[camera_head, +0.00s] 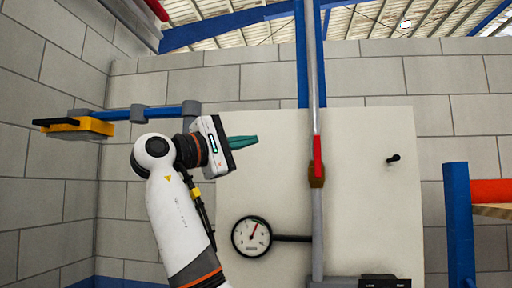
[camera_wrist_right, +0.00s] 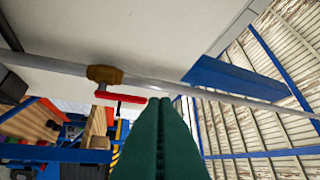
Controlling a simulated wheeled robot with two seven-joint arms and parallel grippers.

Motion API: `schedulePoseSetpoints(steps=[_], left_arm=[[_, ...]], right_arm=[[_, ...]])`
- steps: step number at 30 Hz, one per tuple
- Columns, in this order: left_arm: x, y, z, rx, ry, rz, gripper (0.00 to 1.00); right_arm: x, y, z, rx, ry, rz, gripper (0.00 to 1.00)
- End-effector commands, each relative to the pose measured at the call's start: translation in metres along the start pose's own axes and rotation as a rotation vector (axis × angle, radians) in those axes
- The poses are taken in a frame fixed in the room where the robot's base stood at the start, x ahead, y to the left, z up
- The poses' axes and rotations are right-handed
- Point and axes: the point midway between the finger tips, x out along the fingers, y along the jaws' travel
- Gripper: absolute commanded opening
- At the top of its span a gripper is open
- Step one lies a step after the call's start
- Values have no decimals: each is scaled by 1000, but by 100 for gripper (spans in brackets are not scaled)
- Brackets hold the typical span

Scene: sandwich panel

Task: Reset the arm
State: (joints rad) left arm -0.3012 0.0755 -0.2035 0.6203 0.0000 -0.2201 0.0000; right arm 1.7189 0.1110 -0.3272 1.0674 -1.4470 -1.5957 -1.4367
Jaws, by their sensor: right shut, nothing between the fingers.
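My right gripper (camera_head: 256,139) is raised in front of the left part of the pale panel (camera_head: 270,180), its teal fingers pointing right. The fingers are shut together with nothing between them; they also show in the right wrist view (camera_wrist_right: 160,100). To the right of them, apart in the head view, is a vertical grey pipe (camera_head: 314,80) with a brass valve (camera_head: 317,182) and a red lever (camera_head: 317,150). The lever lies along the pipe, pointing up. The wrist view also shows the valve (camera_wrist_right: 104,75) and lever (camera_wrist_right: 120,97). My left gripper is not in view.
A round gauge (camera_head: 251,236) and a black knob (camera_head: 393,158) are on the panel. A blue horizontal bar (camera_head: 160,113) with a yellow part (camera_head: 80,128) is on the left. A blue post (camera_head: 458,225) stands at right. The panel's upper right is clear.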

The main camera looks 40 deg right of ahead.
Motion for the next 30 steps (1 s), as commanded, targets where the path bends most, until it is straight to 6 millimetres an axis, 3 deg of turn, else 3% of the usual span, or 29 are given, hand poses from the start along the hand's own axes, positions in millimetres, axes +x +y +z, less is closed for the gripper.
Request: schedulePoseSetpoints(steps=[5, 15, 19, 23, 26, 30], left_arm=[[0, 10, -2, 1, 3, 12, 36], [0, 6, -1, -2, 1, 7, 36], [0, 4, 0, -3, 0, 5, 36], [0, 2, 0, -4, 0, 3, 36], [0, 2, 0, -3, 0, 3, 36], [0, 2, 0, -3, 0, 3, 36]], right_arm=[[0, 0, 0, 0, 1, 1, 0], [0, 0, 0, 0, 0, 1, 0], [-2, 7, 17, -16, -24, -12, 0], [-14, 34, 75, -59, -114, -51, 0], [-29, 72, 137, -99, -225, -83, 0], [-56, 140, 218, -144, -392, -98, 0]])
